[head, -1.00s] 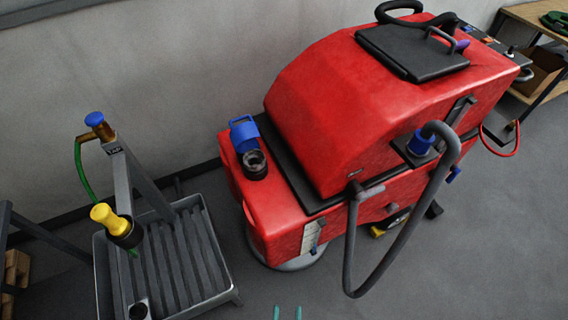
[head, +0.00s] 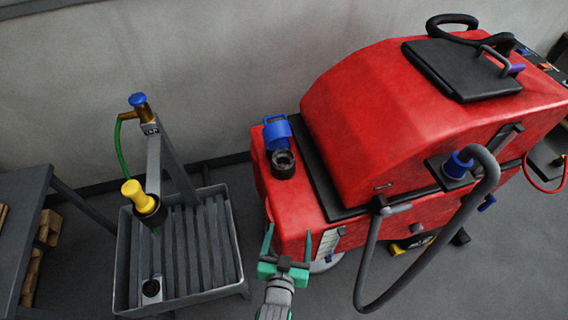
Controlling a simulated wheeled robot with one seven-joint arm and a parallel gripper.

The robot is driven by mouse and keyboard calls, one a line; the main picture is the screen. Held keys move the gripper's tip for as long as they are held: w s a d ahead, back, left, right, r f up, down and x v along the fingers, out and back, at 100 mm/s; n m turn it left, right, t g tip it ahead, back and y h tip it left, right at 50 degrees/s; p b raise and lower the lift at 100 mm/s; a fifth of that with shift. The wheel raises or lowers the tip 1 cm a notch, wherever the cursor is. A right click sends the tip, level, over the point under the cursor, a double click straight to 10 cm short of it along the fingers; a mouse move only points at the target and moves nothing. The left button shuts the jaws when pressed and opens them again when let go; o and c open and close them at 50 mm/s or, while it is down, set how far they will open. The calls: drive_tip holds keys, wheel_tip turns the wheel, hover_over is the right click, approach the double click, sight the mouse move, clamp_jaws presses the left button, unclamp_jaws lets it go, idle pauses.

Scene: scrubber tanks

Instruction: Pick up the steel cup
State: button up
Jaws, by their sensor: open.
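A small round grey cup-like thing (head: 152,289) with a dark opening stands at the front left of the grey slatted tray (head: 234,238). It may be the steel cup, but it is too small for me to be sure of the metal. My gripper (head: 288,240) points up the picture from the bottom centre, with its two green fingers apart and nothing between them. It is to the right of the tray and the cup-like thing, and shows in front of the red machine's lower front.
The red scrubber machine (head: 390,110) fills the right, with a grey hose (head: 370,270) hanging at its side. A post with a blue-topped tap (head: 140,105) and a yellow nozzle (head: 136,192) rises over the tray. A dark table (head: 25,210) stands at far left.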

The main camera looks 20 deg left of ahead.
drive_tip(key=n, duration=0.1)
approach(284, 153)
drive_tip(key=shift+g+y, duration=0.3)
drive_tip(key=x, duration=0.4)
drive_tip(key=shift+w+d+r, duration=0.15)
drive_tip(key=shift+w+d, duration=0.1)
drive_tip(key=shift+w, duration=0.05)
drive_tip(key=c, duration=1.1)
